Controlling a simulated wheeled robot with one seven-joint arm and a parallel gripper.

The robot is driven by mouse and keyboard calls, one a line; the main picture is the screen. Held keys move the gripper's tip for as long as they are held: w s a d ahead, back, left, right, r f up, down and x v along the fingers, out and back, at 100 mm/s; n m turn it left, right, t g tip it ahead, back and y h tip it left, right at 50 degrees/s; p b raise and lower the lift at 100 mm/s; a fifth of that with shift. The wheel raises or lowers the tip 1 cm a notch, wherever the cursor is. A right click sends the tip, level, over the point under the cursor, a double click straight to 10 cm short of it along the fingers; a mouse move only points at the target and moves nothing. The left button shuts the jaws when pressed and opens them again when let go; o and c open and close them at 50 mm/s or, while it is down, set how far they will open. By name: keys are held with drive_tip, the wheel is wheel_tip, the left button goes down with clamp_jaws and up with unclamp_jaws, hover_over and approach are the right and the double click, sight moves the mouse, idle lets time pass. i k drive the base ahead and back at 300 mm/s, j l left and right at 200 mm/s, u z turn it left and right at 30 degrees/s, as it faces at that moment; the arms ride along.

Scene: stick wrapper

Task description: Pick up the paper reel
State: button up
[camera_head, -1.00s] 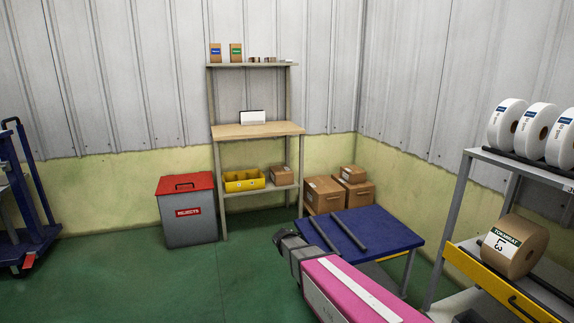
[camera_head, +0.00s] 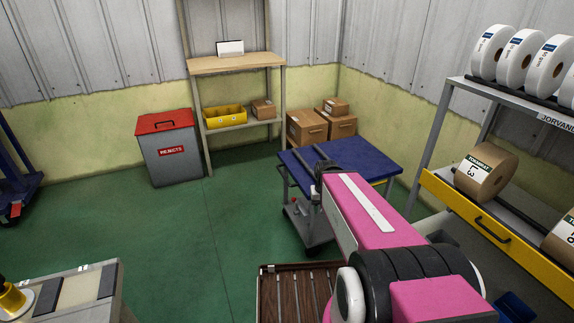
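A brown paper reel (camera_head: 487,172) with a white and green label reading L3 lies on its side on the middle level of the rack at the right. A second brown reel (camera_head: 563,240) is cut off by the right edge. Several white reels (camera_head: 489,50) with blue labels stand in a row on the rack's top level. My pink arm (camera_head: 365,213) reaches away from the lower right, left of the rack and apart from the reels. Its dark far end overlaps the blue cart; no gripper fingers can be made out.
A blue-topped cart (camera_head: 365,155) with dark bars stands beyond my arm. The grey rack (camera_head: 436,140) has a yellow drawer front (camera_head: 470,215). A red-lidded rejects bin (camera_head: 168,150) and wooden shelving (camera_head: 230,63) stand at the back. Green floor (camera_head: 170,240) is clear at centre left.

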sight(514, 63)
drive_tip(key=l+z, duration=0.25)
drive_tip(key=z, duration=0.2)
drive_tip(key=l+z, duration=0.2)
drive_tip(key=z, duration=0.3)
drive_tip(key=i+l+z, duration=0.1)
drive_tip(key=z, duration=0.35)
drive_tip(key=l, duration=0.15)
